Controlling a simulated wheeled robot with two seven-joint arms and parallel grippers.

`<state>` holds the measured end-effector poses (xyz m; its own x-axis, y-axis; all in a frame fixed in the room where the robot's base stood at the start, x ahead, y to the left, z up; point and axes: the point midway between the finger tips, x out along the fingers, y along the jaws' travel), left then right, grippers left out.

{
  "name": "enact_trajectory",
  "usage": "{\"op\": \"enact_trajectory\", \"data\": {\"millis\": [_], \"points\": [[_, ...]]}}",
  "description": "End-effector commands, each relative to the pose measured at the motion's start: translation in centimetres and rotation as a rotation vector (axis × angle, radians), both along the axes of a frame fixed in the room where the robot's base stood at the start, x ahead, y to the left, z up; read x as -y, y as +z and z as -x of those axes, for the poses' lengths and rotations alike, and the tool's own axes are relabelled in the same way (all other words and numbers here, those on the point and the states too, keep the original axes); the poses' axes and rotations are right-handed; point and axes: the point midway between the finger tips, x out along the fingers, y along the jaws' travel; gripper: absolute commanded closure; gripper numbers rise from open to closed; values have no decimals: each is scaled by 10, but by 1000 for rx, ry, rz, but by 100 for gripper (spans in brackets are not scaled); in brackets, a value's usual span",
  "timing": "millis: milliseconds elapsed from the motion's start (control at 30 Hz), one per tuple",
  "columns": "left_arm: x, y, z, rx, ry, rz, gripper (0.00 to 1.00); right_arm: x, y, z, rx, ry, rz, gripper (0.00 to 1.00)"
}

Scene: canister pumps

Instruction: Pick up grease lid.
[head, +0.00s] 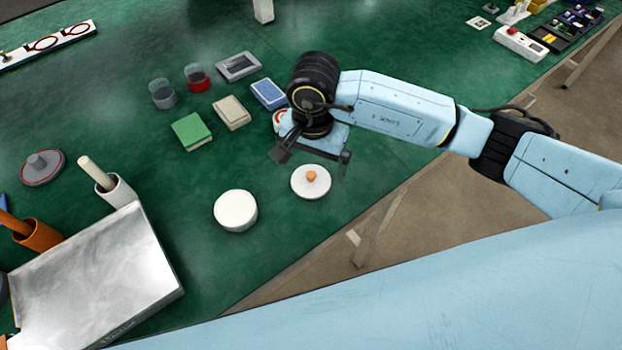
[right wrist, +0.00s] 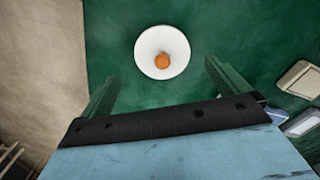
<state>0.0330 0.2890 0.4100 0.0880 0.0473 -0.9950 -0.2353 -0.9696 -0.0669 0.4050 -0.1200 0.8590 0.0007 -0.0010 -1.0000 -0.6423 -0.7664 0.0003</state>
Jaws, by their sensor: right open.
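The grease lid looks to be the white round lid (head: 311,184) with an orange knob, lying flat on the green table near its edge. It also shows in the right wrist view, as a white disc (right wrist: 147,51) with the orange knob (right wrist: 162,61) near its middle. My right gripper (head: 314,157) is open and empty, just behind the lid in the head view. In the right wrist view its fingers (right wrist: 165,88) are spread, with the lid beyond the tips and between their lines. My left gripper is not in view.
A white round canister (head: 235,211) stands left of the lid. A green box (head: 190,131), a beige box (head: 231,112) and two small glasses (head: 162,94) stand farther back. The table edge is close to the lid.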

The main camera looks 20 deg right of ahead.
Motion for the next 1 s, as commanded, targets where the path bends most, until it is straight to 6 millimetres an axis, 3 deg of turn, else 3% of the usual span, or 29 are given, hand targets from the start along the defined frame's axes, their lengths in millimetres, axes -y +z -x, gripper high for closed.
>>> {"op": "enact_trajectory", "data": {"millis": [267, 567, 900, 1000], "points": [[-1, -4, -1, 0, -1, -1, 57, -4, -41, -1, -4, -1, -2, 0], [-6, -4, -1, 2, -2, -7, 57, -4, -46, -1, 0, 1, 0, 0], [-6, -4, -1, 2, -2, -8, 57, -4, -46, -1, 0, 1, 0, 43], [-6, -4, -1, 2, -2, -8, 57, -4, -46, -1, 0, 1, 0, 49]]}}
